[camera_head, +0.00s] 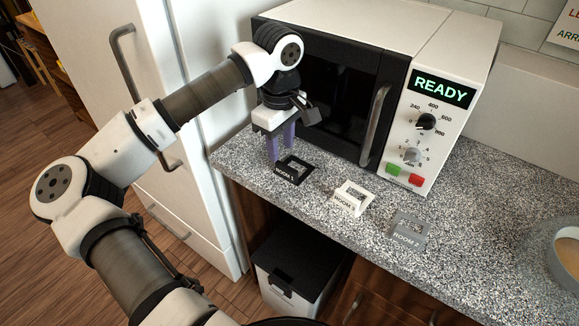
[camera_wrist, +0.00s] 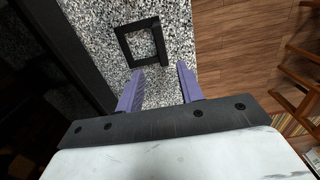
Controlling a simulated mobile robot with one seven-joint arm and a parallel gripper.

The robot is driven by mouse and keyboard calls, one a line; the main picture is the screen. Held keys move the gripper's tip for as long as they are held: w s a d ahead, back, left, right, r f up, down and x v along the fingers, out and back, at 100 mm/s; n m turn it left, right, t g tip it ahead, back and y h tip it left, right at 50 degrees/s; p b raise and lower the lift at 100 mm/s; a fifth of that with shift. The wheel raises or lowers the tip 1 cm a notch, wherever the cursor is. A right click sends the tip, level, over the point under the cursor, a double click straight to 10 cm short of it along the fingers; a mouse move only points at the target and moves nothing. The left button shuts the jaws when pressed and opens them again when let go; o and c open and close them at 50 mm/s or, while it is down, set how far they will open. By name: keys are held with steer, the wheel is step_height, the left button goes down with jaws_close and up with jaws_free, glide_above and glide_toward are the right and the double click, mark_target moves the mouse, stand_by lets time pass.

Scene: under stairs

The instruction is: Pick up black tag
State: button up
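The black tag (camera_head: 289,175) lies on the speckled countertop near its left end, in front of the microwave. It is a square frame with an opening and reads "ROOM 1" in the head view. In the wrist view the tag (camera_wrist: 122,43) lies just beyond the fingertips, slightly left of the middle of the finger gap. My gripper (camera_head: 281,150) points down beside the tag, on its far left side, with purple fingers. In the wrist view the gripper (camera_wrist: 160,70) has its fingers apart, with only countertop visible between them. Contact with the tag cannot be told.
A white "ROOM 3" tag (camera_head: 352,198) and a grey "ROOM 2" tag (camera_head: 409,231) are to the right. The microwave (camera_head: 440,100) stands close behind. The fridge (camera_head: 110,60) is at left, a bin (camera_head: 300,262) below the counter edge, a round object (camera_head: 553,250) at far right.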

mark_target(281, 163)
steer(key=shift+s+f+p, duration=0.2)
steer(key=shift+f+p, duration=0.45)
steer(key=shift+f, duration=0.85)
steer(key=shift+s+f+p, duration=0.15)
steer(key=shift+f+p, duration=0.45)
steer(key=shift+f, duration=0.85)
steer(key=shift+c, duration=0.5)
jaws_close()
